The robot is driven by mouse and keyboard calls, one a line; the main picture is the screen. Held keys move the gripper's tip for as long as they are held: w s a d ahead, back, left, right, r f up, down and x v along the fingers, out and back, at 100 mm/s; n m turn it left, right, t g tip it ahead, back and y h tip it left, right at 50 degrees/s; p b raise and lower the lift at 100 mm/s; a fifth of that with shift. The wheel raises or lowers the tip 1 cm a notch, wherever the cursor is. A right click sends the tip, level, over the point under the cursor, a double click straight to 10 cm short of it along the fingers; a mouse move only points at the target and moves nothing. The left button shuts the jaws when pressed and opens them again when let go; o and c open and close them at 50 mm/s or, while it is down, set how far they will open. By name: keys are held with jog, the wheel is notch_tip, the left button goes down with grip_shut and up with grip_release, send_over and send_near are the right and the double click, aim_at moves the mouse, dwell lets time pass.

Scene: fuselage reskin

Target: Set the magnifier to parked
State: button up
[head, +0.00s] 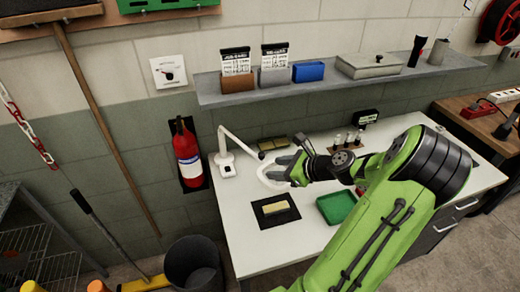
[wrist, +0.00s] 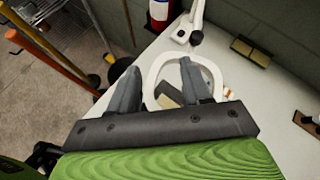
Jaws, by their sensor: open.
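The magnifier is a white lamp with a small base (head: 226,167) at the back left of the white bench, a thin jointed arm (head: 241,144) and a white ring head (head: 263,178). In the wrist view the ring (wrist: 152,78) shows by my fingers, with the arm's base (wrist: 182,36) behind it. My gripper (head: 284,166) is open at the ring. In the wrist view (wrist: 160,75) the ring's left rim appears between the two fingers, and the right finger overlaps the ring's opening. I cannot tell whether either finger touches it. Part of the ring is hidden by the gripper.
A black mat (head: 264,221) with a yellow block and a green tray (head: 336,206) lie on the bench (head: 241,245). A red extinguisher (head: 187,155) hangs left of it. A shelf (head: 340,83) runs above. Small bottles (head: 348,139) stand at the back.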

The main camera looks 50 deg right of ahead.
aim_at(263, 155)
jog(key=s+d+m, duration=0.1)
jog(key=s+d+m+t+h, duration=0.1)
jog(key=d, duration=0.1)
jog(key=s+d+r+m, duration=0.1)
jog(key=m, duration=0.1)
jog(key=shift+d+t, duration=0.25)
jog(key=shift+t, duration=0.05)
jog(key=shift+w+d+h, duration=0.1)
jog(key=shift+h, duration=0.2)
jog(key=b+x, duration=0.1)
jog(key=x, duration=1.4)
jog(key=shift+w+f+b, duration=0.1)
jog(key=shift+w+b, duration=0.2)
grip_shut()
